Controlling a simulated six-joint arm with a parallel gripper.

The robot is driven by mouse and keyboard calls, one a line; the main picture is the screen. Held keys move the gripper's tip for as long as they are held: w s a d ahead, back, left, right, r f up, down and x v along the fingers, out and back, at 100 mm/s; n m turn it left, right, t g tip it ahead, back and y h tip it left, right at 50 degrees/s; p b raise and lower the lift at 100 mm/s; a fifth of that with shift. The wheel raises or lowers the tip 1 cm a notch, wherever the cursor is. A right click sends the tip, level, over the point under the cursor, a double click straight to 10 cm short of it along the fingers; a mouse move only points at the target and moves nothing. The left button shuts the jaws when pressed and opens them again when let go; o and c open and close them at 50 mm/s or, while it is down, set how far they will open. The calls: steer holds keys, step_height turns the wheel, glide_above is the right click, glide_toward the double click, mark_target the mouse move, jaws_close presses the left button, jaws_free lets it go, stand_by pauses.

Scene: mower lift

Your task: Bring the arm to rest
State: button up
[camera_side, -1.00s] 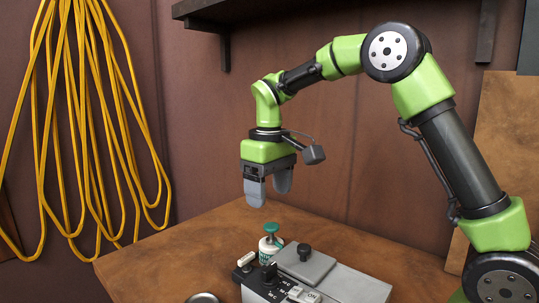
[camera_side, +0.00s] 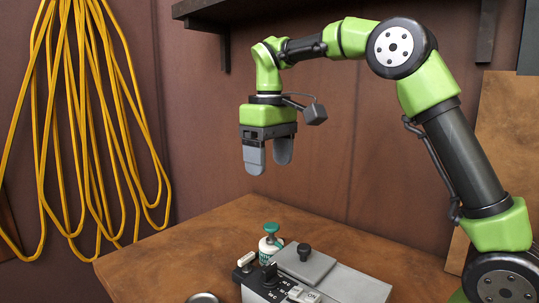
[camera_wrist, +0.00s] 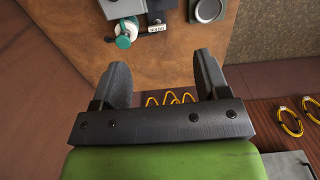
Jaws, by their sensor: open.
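My gripper (camera_side: 268,158) hangs in the air above the wooden bench, pointing down, with its two grey fingers apart and nothing between them. It also shows in the wrist view (camera_wrist: 161,80), open and empty. My green and black arm reaches in from the right in the side view. Below the gripper, and apart from it, a small white bottle with a green top (camera_side: 270,242) stands beside a grey control box (camera_side: 325,280). The green-topped bottle also shows at the top of the wrist view (camera_wrist: 124,36).
Yellow cord (camera_side: 80,120) hangs on the wall at left. A dark shelf (camera_side: 260,10) is mounted above the arm.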

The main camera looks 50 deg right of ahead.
steer(key=shift+r, duration=0.2)
steer(key=s+d, duration=0.3)
steer(key=d, duration=0.5)
steer(key=s+d, duration=0.4)
steer(key=d, duration=0.3)
steer(key=shift+d, duration=0.35)
steer(key=shift+a, duration=0.15)
stand_by(0.4)
steer(key=s+a+r+m+t, duration=0.1)
steer(key=s+a+r+t, duration=0.1)
steer(key=a, duration=0.4)
steer(key=s+a+r+t, duration=0.1)
steer(key=s+a+t, duration=0.15)
steer(key=a, duration=0.45)
steer(key=s+a+f+m+t+y, duration=0.2)
steer(key=s+a+f+m, duration=0.1)
steer(key=s+a, duration=0.4)
steer(key=shift+s+f+t, duration=0.15)
steer(key=shift+s+t, duration=0.2)
steer(key=shift+s, duration=0.2)
